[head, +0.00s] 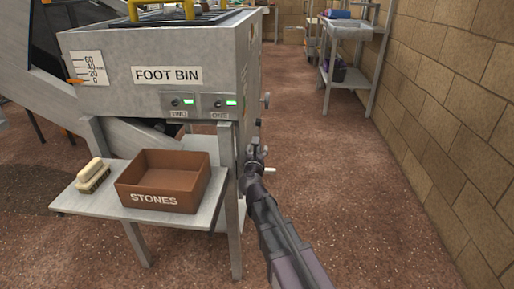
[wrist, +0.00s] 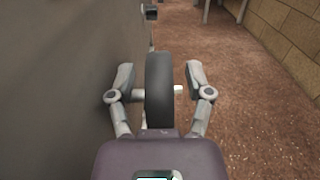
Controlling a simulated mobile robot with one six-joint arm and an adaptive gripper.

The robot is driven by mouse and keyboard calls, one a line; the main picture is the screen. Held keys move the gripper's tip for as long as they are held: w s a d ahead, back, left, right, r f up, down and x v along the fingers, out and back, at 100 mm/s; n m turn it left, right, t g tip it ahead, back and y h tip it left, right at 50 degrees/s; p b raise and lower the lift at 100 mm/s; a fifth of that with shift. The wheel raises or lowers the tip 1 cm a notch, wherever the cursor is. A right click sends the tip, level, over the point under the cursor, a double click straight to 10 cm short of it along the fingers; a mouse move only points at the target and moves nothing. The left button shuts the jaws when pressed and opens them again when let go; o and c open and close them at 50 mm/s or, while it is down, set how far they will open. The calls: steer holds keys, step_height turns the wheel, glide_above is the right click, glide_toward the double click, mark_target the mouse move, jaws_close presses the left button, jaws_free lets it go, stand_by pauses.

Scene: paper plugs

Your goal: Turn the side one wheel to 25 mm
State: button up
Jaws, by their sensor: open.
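A dark wheel (wrist: 159,88) with a short pale handle (wrist: 178,90) on its right face stands edge-on in the wrist view, beside the grey side of the machine. My gripper (wrist: 159,78) is open, with one finger on each side of the wheel, and gaps show between fingers and rim. In the head view my gripper (head: 256,158) is at the right side of the foot bin (head: 160,100), where the arm mostly hides the wheel; the pale handle (head: 271,170) shows. I cannot read a 25 mm mark on the scale (head: 88,68), which has an orange pointer.
Another small wheel or knob (head: 265,100) is farther along the bin's side. Green displays (head: 231,103) are on its front. A side table (head: 90,207) holds a brown stones box (head: 163,180) and a brush (head: 93,176). A block wall (head: 450,110) bounds the right; the floor between is clear.

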steer(key=shift+w, duration=0.1)
jaws_close()
steer(key=shift+f+t+b, duration=0.25)
steer(key=shift+t+b, duration=0.35)
steer(key=shift+b, duration=0.65)
steer(key=t+b, duration=0.1)
steer(key=b, duration=0.1)
steer(key=s+t+b, duration=0.1)
steer(key=b, duration=0.1)
steer(key=shift+f+t+b, duration=0.25)
steer(key=shift+t+b, duration=0.15)
steer(key=t+b, duration=0.1)
steer(key=b, duration=0.1)
steer(key=shift+s+t+b, duration=0.2)
steer(key=shift+t+b, duration=0.2)
steer(key=shift+t+b, duration=0.3)
